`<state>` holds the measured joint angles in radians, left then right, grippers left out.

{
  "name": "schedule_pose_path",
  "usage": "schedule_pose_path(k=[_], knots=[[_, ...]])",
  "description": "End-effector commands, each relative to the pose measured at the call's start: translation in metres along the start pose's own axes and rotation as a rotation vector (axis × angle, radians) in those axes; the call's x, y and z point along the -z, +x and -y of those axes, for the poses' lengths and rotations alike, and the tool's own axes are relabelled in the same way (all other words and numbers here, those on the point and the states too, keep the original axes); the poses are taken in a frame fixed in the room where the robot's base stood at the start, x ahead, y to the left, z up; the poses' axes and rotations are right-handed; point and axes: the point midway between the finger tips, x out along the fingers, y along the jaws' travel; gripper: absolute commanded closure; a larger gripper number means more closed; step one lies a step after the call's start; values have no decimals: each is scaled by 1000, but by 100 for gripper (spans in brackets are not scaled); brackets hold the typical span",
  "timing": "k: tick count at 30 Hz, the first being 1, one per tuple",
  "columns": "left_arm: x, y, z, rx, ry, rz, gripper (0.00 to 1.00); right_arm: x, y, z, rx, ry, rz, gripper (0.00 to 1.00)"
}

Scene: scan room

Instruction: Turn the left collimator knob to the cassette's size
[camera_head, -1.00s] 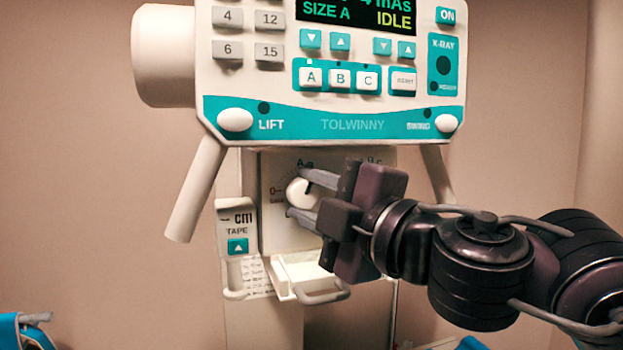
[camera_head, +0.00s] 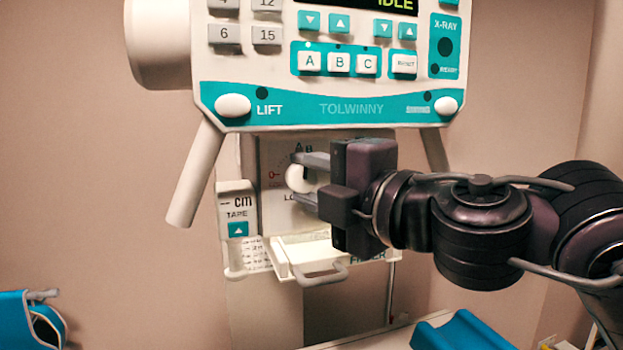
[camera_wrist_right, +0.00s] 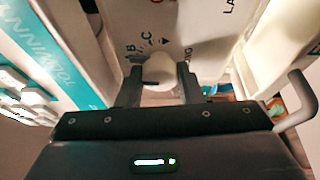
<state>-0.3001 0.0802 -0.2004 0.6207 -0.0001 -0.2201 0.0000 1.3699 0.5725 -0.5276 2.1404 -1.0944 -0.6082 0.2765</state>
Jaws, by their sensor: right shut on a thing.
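The left collimator knob (camera_head: 299,178) is a round white knob on the pale collimator panel under the console. Letters A and B and a red mark show around it in the head view. My right gripper (camera_head: 304,180) is shut on the knob, one finger above it and one below. In the right wrist view the white knob (camera_wrist_right: 158,70) sits between the two dark fingers (camera_wrist_right: 160,86), with B and C printed beside it. The knob's pointer is hidden or too small to read. No cassette can be made out. My left gripper is out of view.
The console (camera_head: 330,108) with buttons A, B and C overhangs the panel. A grey-white handle (camera_head: 195,172) hangs at left. The tape box (camera_head: 236,210) and a filter tray (camera_head: 305,255) with a handle lie close below the knob. Blue pads (camera_head: 460,332) show low down.

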Motion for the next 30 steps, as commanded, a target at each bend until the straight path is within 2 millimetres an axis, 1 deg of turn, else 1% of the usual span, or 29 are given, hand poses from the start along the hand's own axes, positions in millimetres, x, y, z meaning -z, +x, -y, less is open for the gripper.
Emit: schedule_pose_path(k=[2,3,7,14,17,20,27,30], knots=[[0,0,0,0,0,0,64,1,0,2,3,-2,-3,90],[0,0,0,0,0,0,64,1,0,2,3,-2,-2,62],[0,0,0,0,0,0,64,1,0,1,2,-1,-2,45],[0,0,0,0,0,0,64,0,0,1,1,0,-1,45],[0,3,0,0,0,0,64,0,-4,1,-1,-1,-1,45],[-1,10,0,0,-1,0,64,1,-17,2,-4,-4,-1,45],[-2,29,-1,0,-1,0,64,1,-58,3,-3,-4,1,45],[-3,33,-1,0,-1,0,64,1,-70,2,-3,-4,-1,45]])
